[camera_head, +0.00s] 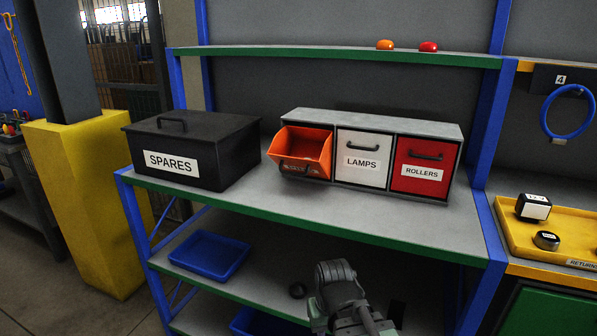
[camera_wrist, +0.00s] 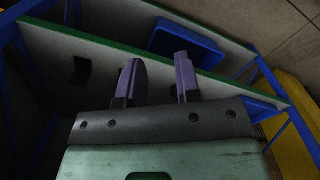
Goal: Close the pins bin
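The orange bin (camera_head: 308,146) is the left one of three in a grey cabinet (camera_head: 375,119) on the upper shelf. It is tipped forward and open, with its front leaning out past its neighbours. Its dark front label is too shaded to read surely, but the other two bins are marked LAMPS and ROLLERS. My arm shows at the bottom of the head view, below and in front of the shelf. In the wrist view my gripper (camera_wrist: 160,78) has its two fingers apart with nothing between them. The orange bin is not in the wrist view.
The white LAMPS bin (camera_head: 363,157) and red ROLLERS bin (camera_head: 423,165) sit closed. A black SPARES box (camera_head: 217,153) stands left of the cabinet. The shelf (camera_head: 330,215) is clear in front. A blue tray (camera_head: 209,256) lies below. Blue posts and a yellow tray (camera_head: 575,247) are at right.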

